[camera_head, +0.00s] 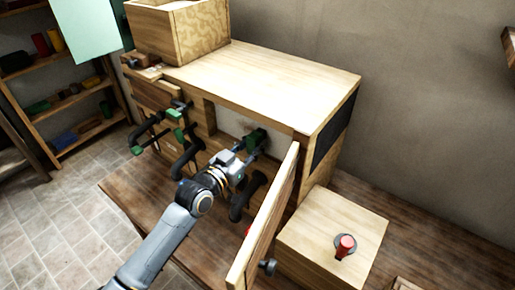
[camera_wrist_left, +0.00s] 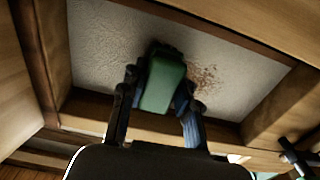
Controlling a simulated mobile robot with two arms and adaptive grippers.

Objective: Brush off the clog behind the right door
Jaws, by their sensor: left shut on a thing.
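The right door (camera_head: 265,222) of the wooden cabinet (camera_head: 255,85) stands open, swung out toward me. Behind it is a recess with a pale speckled panel (camera_wrist_left: 100,45). A brownish, crumbly clog (camera_wrist_left: 205,80) shows on this panel, right beside a green brush (camera_wrist_left: 162,82). My left gripper (camera_head: 246,150) reaches into the open recess and is shut on the green brush, which also shows in the head view (camera_head: 257,137). In the left wrist view, the gripper's fingers (camera_wrist_left: 155,105) flank it. The brush's far end is at the panel; its bristles and any clog behind it are hidden. My right gripper is not in view.
Black curved pipes with green parts (camera_head: 188,155) line the cabinet front, left of my arm. A wooden box with a red knob (camera_head: 345,245) stands right of the open door. A shelf with bins (camera_head: 65,100) is at the far left. The door edge is close to my arm's right.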

